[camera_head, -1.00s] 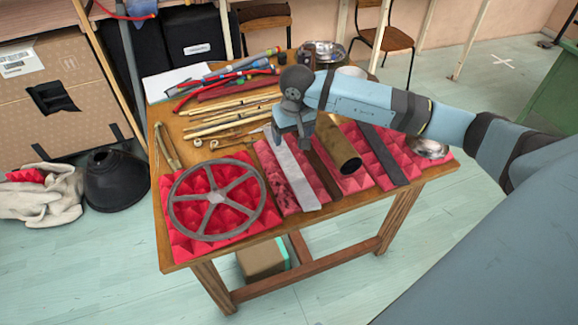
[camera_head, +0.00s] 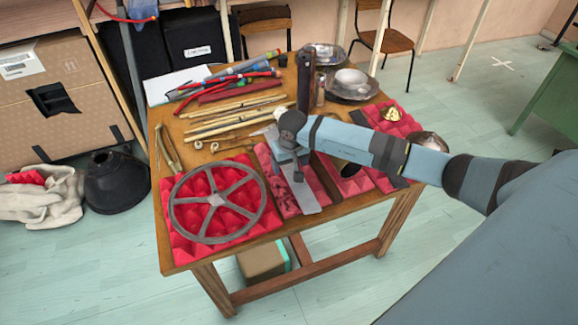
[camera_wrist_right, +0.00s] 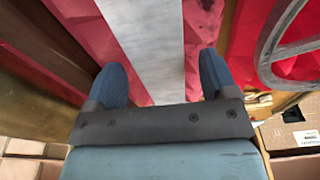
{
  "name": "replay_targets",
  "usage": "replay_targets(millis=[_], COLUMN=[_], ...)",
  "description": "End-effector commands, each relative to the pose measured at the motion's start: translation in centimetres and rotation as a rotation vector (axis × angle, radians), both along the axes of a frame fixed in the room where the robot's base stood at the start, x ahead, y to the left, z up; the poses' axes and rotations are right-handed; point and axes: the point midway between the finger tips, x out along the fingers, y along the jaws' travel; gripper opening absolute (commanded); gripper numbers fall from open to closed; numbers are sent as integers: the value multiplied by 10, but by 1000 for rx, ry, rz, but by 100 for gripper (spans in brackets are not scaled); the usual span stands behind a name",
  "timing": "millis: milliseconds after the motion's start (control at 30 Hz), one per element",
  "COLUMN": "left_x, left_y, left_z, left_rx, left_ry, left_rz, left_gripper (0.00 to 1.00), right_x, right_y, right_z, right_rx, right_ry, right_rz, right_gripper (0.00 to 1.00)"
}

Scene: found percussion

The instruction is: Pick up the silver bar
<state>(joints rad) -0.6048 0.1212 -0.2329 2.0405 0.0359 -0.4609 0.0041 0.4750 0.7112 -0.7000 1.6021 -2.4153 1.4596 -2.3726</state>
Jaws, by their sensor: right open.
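The silver bar (camera_head: 307,198) is a long flat light-grey strip lying on red foam (camera_head: 283,198), to the right of the spoked wheel. Its near end shows, while my right gripper hides part of its middle. My right gripper (camera_head: 293,172) is low over the bar and points down. In the right wrist view the bar (camera_wrist_right: 150,40) runs between the two open blue fingers of that gripper (camera_wrist_right: 162,65). There is a gap between the bar and each finger. I cannot tell how high the fingertips are above the foam. My left gripper is not in view.
A grey spoked wheel (camera_head: 216,200) lies on red foam at the left. Wooden sticks (camera_head: 232,122) lie behind. A tall dark brown piece (camera_head: 306,80) stands near metal bowls (camera_head: 352,84) at the back. My right arm covers part of the table's right side.

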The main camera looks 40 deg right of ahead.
Motion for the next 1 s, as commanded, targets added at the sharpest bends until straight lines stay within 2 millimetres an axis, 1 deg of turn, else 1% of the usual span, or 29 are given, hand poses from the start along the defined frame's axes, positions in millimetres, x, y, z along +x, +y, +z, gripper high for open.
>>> replay_targets(millis=[100, 133, 167, 200, 267, 300, 367, 400, 433, 467, 767, 867, 967, 1000], left_x=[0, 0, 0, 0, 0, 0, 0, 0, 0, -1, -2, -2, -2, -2], left_y=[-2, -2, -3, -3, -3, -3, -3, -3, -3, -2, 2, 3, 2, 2], left_z=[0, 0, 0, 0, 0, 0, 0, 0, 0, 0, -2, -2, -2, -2], left_rx=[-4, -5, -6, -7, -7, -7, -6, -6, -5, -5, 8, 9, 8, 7], left_ry=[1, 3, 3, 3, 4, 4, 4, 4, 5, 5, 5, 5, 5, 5], left_rz=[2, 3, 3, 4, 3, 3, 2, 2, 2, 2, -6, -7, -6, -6], left_gripper=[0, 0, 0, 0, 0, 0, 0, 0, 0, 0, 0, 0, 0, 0], right_x=[0, 0, 0, 0, 0, 0, 0, 0, 0, 1, 1, 1, 1, 1], right_y=[0, 0, 0, 0, 0, 0, 0, 0, 0, 0, 0, 0, 0, -1], right_z=[0, 0, 0, 0, 0, 0, 0, 0, 0, 2, 4, 10, 22, 28], right_rx=[0, 0, 0, 0, 0, 0, 0, 0, 0, 1, 1, 1, 0, 0], right_ry=[0, 0, 0, 0, 0, 0, 0, 0, 0, -2, -2, -3, -5, -5], right_rz=[0, 0, 0, 0, 0, 0, 0, 0, 0, 0, 0, 0, 0, 0], right_gripper=[79, 76, 70, 60, 47, 37, 24, 14, 8, 4, 3, 3, 3, 3])
